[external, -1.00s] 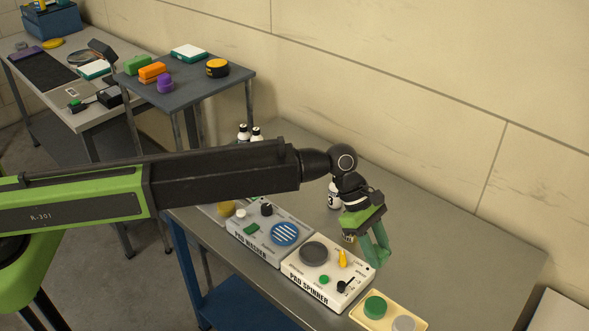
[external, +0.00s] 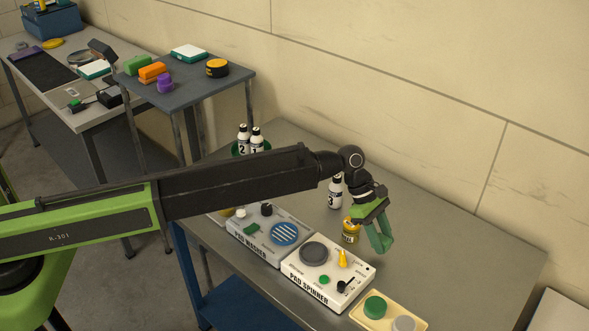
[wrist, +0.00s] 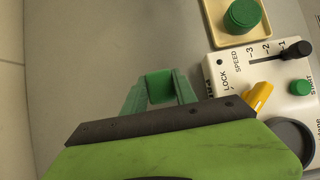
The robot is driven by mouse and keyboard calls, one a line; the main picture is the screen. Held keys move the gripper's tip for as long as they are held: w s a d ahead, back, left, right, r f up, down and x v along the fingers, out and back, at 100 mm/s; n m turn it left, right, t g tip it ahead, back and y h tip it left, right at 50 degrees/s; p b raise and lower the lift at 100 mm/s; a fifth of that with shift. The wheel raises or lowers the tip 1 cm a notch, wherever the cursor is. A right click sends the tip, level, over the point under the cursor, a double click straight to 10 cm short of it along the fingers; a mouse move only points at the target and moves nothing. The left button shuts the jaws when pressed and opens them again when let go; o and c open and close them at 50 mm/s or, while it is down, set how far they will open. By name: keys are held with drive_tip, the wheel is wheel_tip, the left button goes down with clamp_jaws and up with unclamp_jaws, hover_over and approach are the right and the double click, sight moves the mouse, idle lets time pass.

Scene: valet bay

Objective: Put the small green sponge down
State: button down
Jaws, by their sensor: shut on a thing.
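My gripper (external: 381,242) is shut on the small green sponge (wrist: 160,86), which shows between the two green fingers in the wrist view. In the external view I cannot tell the sponge from the fingers. The height of the sponge above the table is hard to tell.
The pad spinner (external: 303,271), pad washer (external: 256,229) and a cream tray (external: 354,315) with round pads line the front edge. A yellow jar (external: 350,237) and white bottle (external: 335,199) stand left of my gripper. The table's right part is clear.

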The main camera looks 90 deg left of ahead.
wheel_tip(320, 180, down, 4)
drive_tip(key=shift+r+b, duration=0.25)
drive_tip(key=shift+b, duration=0.9)
drive_tip(key=shift+r, duration=0.25)
drive_tip(key=shift+f, duration=0.2)
drive_tip(key=c, duration=1)
unclamp_jaws()
drive_tip(key=shift+r, duration=0.1)
